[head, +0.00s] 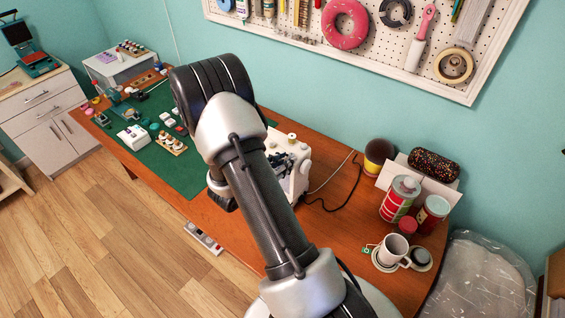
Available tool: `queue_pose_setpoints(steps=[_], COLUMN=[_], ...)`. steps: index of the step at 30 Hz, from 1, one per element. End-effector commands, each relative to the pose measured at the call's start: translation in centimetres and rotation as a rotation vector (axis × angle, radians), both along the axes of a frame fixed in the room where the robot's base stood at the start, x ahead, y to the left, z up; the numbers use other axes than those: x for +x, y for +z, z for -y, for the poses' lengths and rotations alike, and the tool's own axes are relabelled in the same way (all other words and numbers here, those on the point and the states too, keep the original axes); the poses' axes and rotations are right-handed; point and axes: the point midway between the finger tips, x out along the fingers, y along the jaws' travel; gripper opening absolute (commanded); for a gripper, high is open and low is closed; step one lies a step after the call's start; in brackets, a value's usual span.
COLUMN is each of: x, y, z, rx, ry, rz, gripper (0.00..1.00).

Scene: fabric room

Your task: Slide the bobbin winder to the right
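A white sewing machine (299,171) stands on the wooden table, partly covered by my arm. A small spool-like part (292,137) shows on its top. I cannot tell which part is the bobbin winder or how it is set. My arm crosses the middle of the view and hides the left part of the machine. Dark pieces that look like part of my gripper (281,160) show in front of the machine, just right of my arm. The fingertips cannot be made out, nor whether they touch anything.
A green cutting mat (185,184) with several small items covers the table's left part. At the right stand a striped can (397,203), a red-and-dark jar (431,213) and a white mug (392,250). A dark cable (345,204) runs right of the machine. A pegboard (400,45) hangs behind.

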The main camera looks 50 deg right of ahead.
Motion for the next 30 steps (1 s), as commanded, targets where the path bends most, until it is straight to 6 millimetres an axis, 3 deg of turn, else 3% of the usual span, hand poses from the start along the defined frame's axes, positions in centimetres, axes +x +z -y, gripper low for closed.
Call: queue_pose_setpoints(steps=[13,24,30], x=[0.2,-0.3,-0.7], y=[0.4,3.3,4.3], z=[-0.9,-7.8,-10.3], rx=[-0.001,0.0,-0.001], ry=[0.004,0.008,0.004], rz=[0.003,0.003,0.003], gripper=[0.28,0.28,0.28])
